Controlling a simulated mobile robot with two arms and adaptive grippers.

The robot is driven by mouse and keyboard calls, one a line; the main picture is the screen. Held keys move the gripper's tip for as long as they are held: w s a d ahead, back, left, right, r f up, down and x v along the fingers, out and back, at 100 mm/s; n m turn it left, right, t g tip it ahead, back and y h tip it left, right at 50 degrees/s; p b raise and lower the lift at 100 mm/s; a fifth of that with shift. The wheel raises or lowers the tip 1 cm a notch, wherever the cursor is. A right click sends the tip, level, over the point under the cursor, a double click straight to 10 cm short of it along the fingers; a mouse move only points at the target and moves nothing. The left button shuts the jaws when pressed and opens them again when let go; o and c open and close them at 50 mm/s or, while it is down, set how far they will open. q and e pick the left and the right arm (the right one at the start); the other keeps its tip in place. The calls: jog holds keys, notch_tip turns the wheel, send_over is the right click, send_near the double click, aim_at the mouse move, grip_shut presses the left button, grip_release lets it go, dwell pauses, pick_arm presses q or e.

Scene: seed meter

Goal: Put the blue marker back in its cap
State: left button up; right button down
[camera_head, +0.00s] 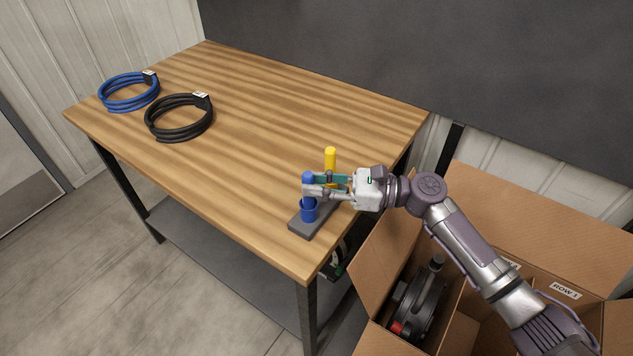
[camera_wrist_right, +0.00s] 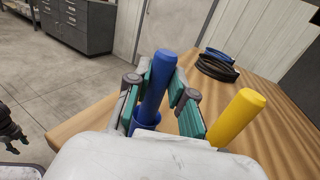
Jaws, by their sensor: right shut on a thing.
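The blue marker (camera_head: 308,177) stands roughly upright in my right gripper (camera_head: 312,187), which is shut on it. The blue cap (camera_head: 309,210) sits in a grey holder (camera_head: 303,228) at the table's near right edge, directly below the marker. In the right wrist view the marker (camera_wrist_right: 157,85) leans slightly, between the fingers, and its lower end meets the cap's rim (camera_wrist_right: 148,125). The fingers hide part of it, so I cannot tell how deep the tip is. A dark shape at the left edge of the wrist view, probably my left gripper (camera_wrist_right: 10,130), is cut off.
A yellow marker (camera_head: 330,165) stands upright just behind the gripper. A blue cable coil (camera_head: 129,92) and a black one (camera_head: 179,118) lie at the table's far left. An open cardboard box (camera_head: 395,245) stands right of the table. The table's middle is clear.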

jog(key=shift+f, duration=0.15)
jog(key=c, duration=0.9)
grip_release()
